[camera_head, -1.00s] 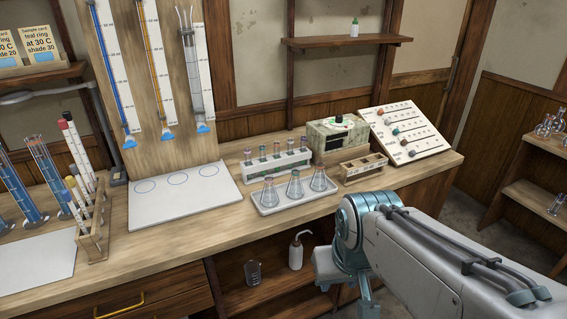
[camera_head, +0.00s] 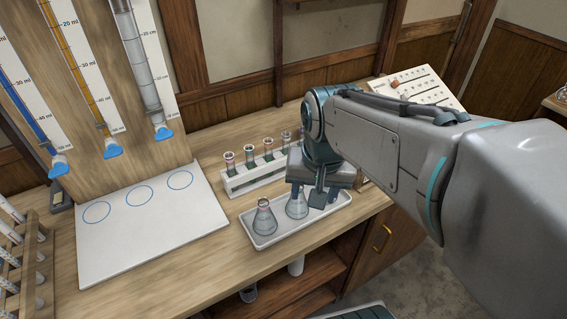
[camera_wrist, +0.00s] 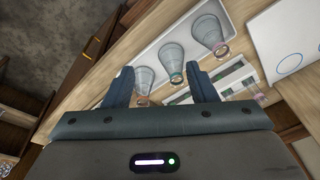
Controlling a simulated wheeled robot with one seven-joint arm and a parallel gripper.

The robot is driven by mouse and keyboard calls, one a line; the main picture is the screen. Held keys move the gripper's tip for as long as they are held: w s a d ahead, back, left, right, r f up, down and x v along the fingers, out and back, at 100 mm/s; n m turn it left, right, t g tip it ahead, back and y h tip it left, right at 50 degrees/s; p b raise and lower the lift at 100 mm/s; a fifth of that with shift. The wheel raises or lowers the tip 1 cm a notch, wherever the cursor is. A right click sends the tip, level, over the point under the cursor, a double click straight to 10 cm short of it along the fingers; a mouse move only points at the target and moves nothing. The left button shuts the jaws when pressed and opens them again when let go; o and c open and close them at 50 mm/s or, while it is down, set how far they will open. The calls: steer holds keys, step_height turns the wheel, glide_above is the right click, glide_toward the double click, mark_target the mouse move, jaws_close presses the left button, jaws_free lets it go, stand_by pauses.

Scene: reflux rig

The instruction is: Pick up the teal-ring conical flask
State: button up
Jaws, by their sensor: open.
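The teal-ring conical flask (camera_wrist: 172,58) is the middle of three clear flasks in a white tray (camera_wrist: 157,44). In the wrist view its neck and teal ring point toward my gripper (camera_wrist: 159,72), whose open fingers appear on either side of it, nearer the camera. In the head view the flask (camera_head: 297,207) stands upright in the tray, its top partly hidden by my gripper (camera_head: 309,195). Nothing is held. I cannot tell whether the fingers are level with its neck.
One flask (camera_head: 264,220) stands to the left in the tray; another (camera_wrist: 144,78) is hidden behind my gripper in the head view. A white rack of tubes (camera_head: 242,180) is close behind the tray. A white mat (camera_head: 150,240) with blue circles lies left.

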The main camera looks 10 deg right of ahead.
steer(key=w+r+m+g+p, duration=0.15)
steer(key=w+r+m, duration=0.25)
steer(key=w+m, duration=0.65)
steer(key=shift+g, duration=0.35)
steer(key=f, duration=0.8)
steer(key=shift+s+a+f, duration=0.15)
steer(key=shift+a+f, duration=0.1)
steer(key=shift+d+f, duration=0.15)
steer(key=shift+f, duration=1.2)
steer(key=shift+d+f, duration=0.1)
steer(key=shift+f, duration=1.2)
jaws_close()
